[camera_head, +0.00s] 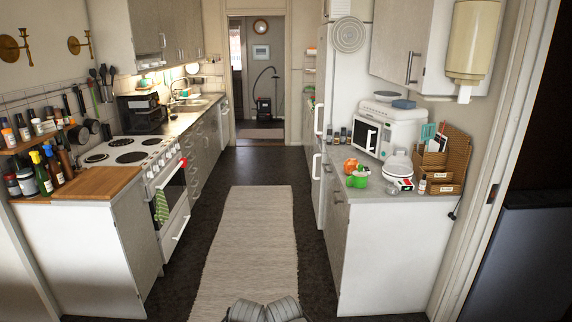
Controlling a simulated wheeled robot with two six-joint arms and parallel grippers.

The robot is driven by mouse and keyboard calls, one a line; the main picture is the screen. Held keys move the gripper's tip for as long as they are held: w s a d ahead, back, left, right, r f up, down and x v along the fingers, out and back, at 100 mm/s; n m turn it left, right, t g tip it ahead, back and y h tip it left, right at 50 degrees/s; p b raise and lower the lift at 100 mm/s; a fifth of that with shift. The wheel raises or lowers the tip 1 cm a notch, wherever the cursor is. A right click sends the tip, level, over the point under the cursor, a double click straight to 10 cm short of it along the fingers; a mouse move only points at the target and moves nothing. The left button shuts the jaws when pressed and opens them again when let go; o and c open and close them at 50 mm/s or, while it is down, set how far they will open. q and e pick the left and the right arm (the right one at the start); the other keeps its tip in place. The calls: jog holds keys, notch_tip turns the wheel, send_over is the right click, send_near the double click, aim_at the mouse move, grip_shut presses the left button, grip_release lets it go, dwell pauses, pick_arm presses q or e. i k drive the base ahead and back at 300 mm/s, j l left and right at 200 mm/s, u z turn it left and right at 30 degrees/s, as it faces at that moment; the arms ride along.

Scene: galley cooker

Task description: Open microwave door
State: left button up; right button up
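A white microwave (402,127) stands on the right-hand counter, against the wall. Its door (359,133), with a dark window and white frame, faces left toward the aisle and looks shut. A light vertical handle shows near the door's right edge. Neither of my grippers is in view. Only grey parts, apparently of my own body, show at the bottom middle.
On the right counter (352,203), in front of the microwave, are a green item (358,178), an orange item (351,165), a white scale with a bowl (397,165) and a wicker organiser (447,158). A cooker (137,152) stands left. The rug-covered aisle (247,245) is clear.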

aim_at(366, 133)
jog(key=i, duration=1.8)
jog(key=i+z, duration=0.25)
jog(key=i, duration=0.25)
jog(key=i+j+z, duration=0.25)
jog(key=i, duration=0.2)
jog(key=i+j+z, duration=0.25)
jog(key=i, duration=0.25)
